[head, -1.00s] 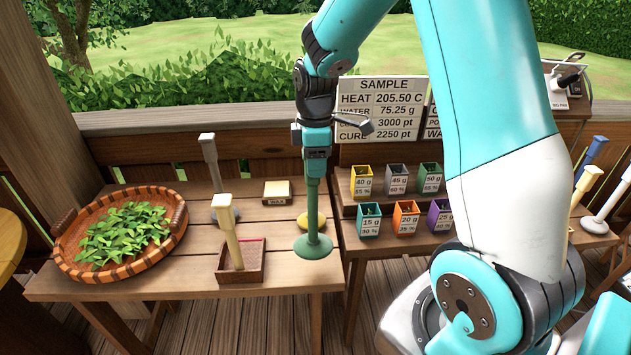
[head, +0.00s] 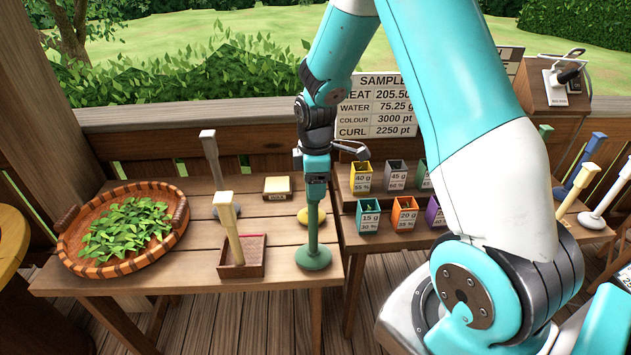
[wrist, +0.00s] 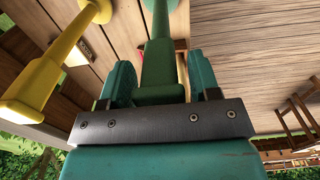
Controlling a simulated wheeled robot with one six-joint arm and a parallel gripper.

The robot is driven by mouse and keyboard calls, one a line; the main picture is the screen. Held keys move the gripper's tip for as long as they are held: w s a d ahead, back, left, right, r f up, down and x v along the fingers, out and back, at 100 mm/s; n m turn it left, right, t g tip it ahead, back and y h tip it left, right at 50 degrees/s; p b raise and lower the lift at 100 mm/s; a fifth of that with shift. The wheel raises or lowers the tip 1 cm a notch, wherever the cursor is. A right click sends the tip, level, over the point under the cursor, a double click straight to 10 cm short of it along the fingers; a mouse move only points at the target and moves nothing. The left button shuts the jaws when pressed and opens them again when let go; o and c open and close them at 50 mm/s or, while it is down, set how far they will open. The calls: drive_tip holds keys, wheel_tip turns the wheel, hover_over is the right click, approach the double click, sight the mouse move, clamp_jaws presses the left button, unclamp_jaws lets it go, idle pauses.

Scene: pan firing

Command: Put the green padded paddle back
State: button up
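The green padded paddle (head: 313,256) is upright below my gripper (head: 317,178) in the head view, its round pad low over the front right of the left table (head: 200,283). I cannot tell whether the pad touches the wood. In the wrist view the green handle (wrist: 159,60) runs between the two teal fingers of my gripper (wrist: 160,82), which close around its wide end. A yellow paddle's pad (head: 304,216) lies just behind the green one, and its handle (wrist: 45,80) shows in the wrist view.
A cream-handled paddle (head: 229,225) stands in a red-lined tray (head: 226,271) to the left. A grey-handled paddle (head: 211,158), a small box (head: 277,195) and a leaf basket (head: 70,240) are nearby. Labelled cups (head: 369,218) and more paddles (head: 583,175) stand right.

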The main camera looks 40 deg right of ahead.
drive_tip(key=shift+o, duration=0.8)
drive_tip(key=shift+r, duration=0.1)
wheel_tip(320, 180, up, 17)
drive_tip(key=b, duration=0.5)
drive_tip(key=s+a+f+m+y, duration=0.2)
drive_tip(key=s+a, duration=0.8)
drive_tip(key=a, duration=0.1)
drive_tip(key=s+a+f+m+y, duration=0.2)
drive_tip(key=s+a, duration=0.9)
drive_tip(key=shift+s+b, duration=0.3)
drive_tip(key=shift+a+r, duration=0.1)
